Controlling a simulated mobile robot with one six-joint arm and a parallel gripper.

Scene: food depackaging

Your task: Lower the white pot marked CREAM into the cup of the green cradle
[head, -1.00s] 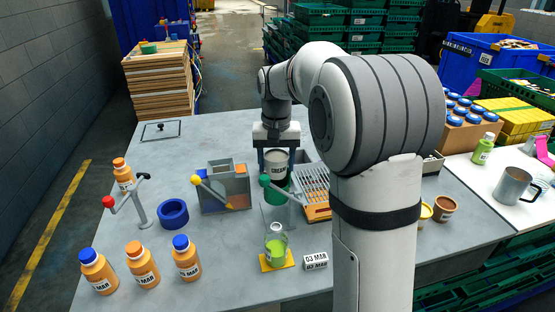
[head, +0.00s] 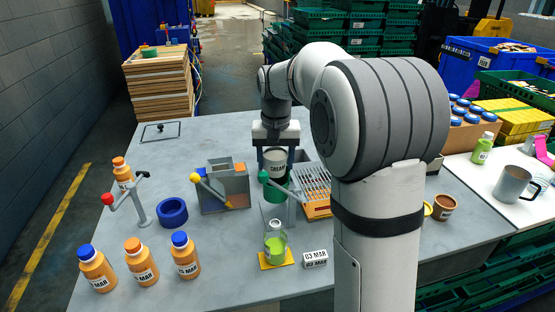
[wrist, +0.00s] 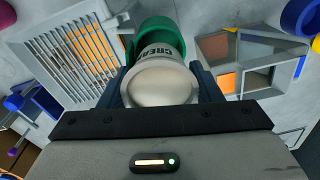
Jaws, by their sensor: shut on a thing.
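The white pot marked CREAM (head: 275,164) is upright between the fingers of my gripper (head: 276,160). My gripper is shut on it. The green cradle (head: 275,193) is directly below the pot, with a green-tipped lever beside its cup. In the wrist view the pot's pale lid (wrist: 160,84) fills the middle, and the green cup (wrist: 165,30) shows behind it. The pot hides much of the cup, so I cannot tell whether its base is inside or just above the rim.
A grey box with a yellow lever (head: 222,186) stands left of the cradle, and a slatted rack (head: 314,188) stands close on its right. A green bottle (head: 275,244) stands in front on a yellow mat. Several orange bottles (head: 143,261) stand at front left.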

